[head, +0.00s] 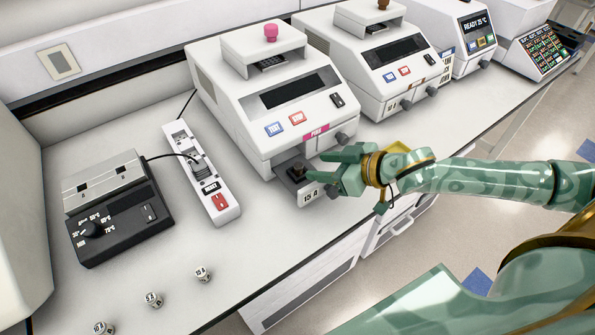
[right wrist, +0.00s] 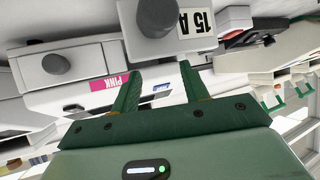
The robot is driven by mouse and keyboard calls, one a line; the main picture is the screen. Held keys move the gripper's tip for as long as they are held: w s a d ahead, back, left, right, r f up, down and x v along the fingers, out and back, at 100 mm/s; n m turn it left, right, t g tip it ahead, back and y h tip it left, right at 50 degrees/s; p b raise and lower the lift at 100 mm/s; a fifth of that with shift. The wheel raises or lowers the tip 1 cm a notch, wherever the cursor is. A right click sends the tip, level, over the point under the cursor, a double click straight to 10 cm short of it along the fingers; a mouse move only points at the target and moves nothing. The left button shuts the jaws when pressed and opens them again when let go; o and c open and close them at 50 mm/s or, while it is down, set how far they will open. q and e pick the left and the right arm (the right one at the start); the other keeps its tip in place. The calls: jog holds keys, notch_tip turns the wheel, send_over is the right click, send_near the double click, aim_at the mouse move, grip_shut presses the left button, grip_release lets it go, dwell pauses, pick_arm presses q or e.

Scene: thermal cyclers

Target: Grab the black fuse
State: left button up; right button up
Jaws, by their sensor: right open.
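The black fuse (head: 298,172) sits in the small grey holder (head: 293,191) that juts from the front of the cycler marked PINK (head: 262,97). The holder carries a 15 A label, which also shows in the right wrist view (right wrist: 197,27). My right gripper (head: 316,166) is open and empty, just right of the fuse, with its fingers pointing left toward it. In the right wrist view its two fingers (right wrist: 160,74) are spread with nothing between them. The fuse cannot be made out in that view. My left gripper is not in view.
Several small white labelled fuses, one of them near the front edge (head: 203,274), stand on the bench. A white strip with a red switch (head: 216,190) and a black control box (head: 122,220) stand left. Another cycler (head: 381,65) stands behind right. Dark knobs (head: 345,138) protrude near my gripper.

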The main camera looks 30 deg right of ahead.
aim_at(299, 165)
jog(key=b+x, duration=0.1)
jog(key=x, duration=0.4)
jog(key=shift+w+f, duration=0.15)
grip_shut()
